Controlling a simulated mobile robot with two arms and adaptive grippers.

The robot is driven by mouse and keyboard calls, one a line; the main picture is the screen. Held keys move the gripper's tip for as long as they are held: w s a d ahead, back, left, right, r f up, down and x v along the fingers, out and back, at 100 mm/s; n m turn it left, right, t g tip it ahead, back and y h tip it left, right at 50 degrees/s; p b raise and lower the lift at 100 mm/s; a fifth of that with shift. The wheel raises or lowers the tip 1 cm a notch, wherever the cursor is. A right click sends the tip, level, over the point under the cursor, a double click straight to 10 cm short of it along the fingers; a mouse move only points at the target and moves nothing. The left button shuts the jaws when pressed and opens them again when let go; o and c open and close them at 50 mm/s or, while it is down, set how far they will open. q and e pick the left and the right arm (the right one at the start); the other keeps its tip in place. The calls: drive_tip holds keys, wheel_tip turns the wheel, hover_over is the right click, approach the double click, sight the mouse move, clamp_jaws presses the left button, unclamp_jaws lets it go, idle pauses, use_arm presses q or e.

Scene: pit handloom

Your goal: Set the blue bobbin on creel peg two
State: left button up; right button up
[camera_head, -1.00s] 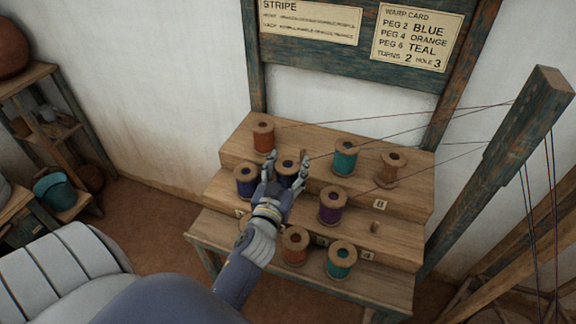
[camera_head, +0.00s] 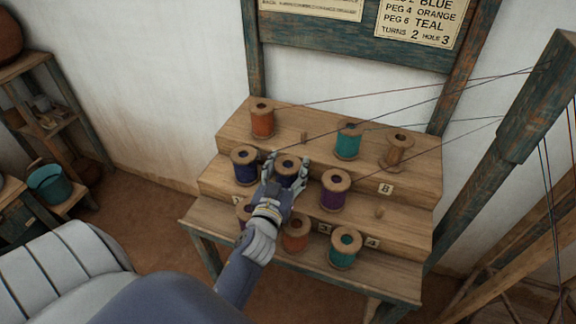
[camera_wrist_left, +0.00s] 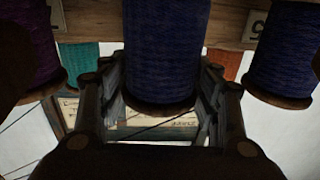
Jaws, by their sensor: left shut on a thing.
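The dark blue bobbin (camera_head: 288,170) is in the middle row of the stepped creel (camera_head: 230,141), between another dark blue bobbin (camera_head: 245,168) and a purple one (camera_head: 334,191). My left gripper (camera_head: 286,170) is shut on it, fingers on both sides. In the left wrist view the held bobbin (camera_wrist_left: 165,50) hangs upside down between the fingers, its end flange clear. I cannot tell whether it still sits on its peg. The wrist and hand hide the step below it. My right gripper is not in view.
The top step holds an orange bobbin (camera_head: 262,120), a teal bobbin (camera_head: 348,141) and a bare wooden spool (camera_head: 397,149). Lower ones are orange (camera_head: 296,233) and teal (camera_head: 344,247). Threads cross above the creel. A loom post (camera_head: 530,100) stands at right.

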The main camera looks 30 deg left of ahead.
use_arm(q)
drive_tip(key=o, duration=1.2)
drive_tip(key=o, duration=0.4)
drive_tip(key=shift+f, duration=0.1)
wheel_tip(320, 180, up, 7)
drive_tip(key=p, duration=0.6)
drive_tip(key=shift+p, duration=0.4)
